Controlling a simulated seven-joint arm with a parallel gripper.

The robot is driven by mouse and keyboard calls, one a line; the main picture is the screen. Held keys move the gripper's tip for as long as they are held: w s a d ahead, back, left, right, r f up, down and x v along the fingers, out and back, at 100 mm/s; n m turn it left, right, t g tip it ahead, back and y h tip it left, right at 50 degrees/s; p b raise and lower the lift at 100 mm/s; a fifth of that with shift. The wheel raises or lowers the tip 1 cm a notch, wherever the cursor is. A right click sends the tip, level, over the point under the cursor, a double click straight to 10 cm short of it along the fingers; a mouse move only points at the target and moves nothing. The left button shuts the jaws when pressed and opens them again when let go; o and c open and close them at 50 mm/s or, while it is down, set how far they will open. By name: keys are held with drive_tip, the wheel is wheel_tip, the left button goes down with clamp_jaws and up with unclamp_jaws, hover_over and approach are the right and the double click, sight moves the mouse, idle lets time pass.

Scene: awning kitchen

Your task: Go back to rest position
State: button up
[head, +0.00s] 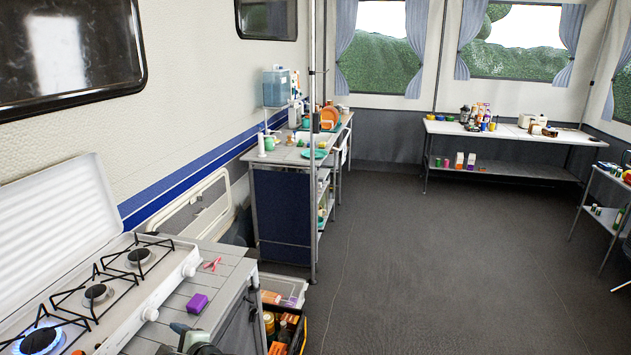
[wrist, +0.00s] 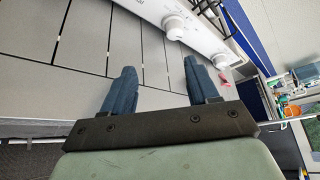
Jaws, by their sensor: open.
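My gripper (wrist: 156,92) shows in the wrist view with its two blue fingers spread wide apart. Nothing is between the fingers; it is open and empty above the grey slatted counter (wrist: 90,84).
A white gas stove (head: 140,285) has its near-left burner (head: 40,340) lit blue. A purple box (head: 197,304) and a red-handled item (head: 212,265) lie on the counter. A crate (head: 303,325) of goods stands on the floor. The middle floor (head: 440,260) is clear.

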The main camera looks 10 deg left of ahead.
drive_tip(key=w+d+f+n+t+h, duration=0.1)
drive_tip(key=w+d+f, duration=0.1)
drive_tip(key=w+d, duration=0.5)
drive_tip(key=w+d+f+t+h, duration=0.1)
drive_tip(key=w+d, duration=0.3)
drive_tip(key=w, duration=0.5)
drive_tip(key=d+f+n+g+h, duration=0.3)
drive_tip(key=d+f+n+h, duration=0.15)
drive_tip(key=d+f, duration=1.5)
drive_tip(key=s+d+f+n+g+h, duration=0.3)
drive_tip(key=s+d+f+g+h, duration=0.15)
drive_tip(key=s+d+f, duration=1.2)
drive_tip(key=s+d+f+n+g+h, duration=0.1)
drive_tip(key=s+d+f+g, duration=0.2)
drive_tip(key=s+d, duration=0.5)
drive_tip(key=s+d+f+n+g+h, duration=0.1)
drive_tip(key=s+d+f+n+g, duration=0.1)
drive_tip(key=s+d, duration=0.6)
drive_tip(key=s+f+g, duration=0.1)
drive_tip(key=s+g, duration=0.1)
drive_tip(key=s, duration=0.1)
drive_tip(key=shift+s, duration=0.15)
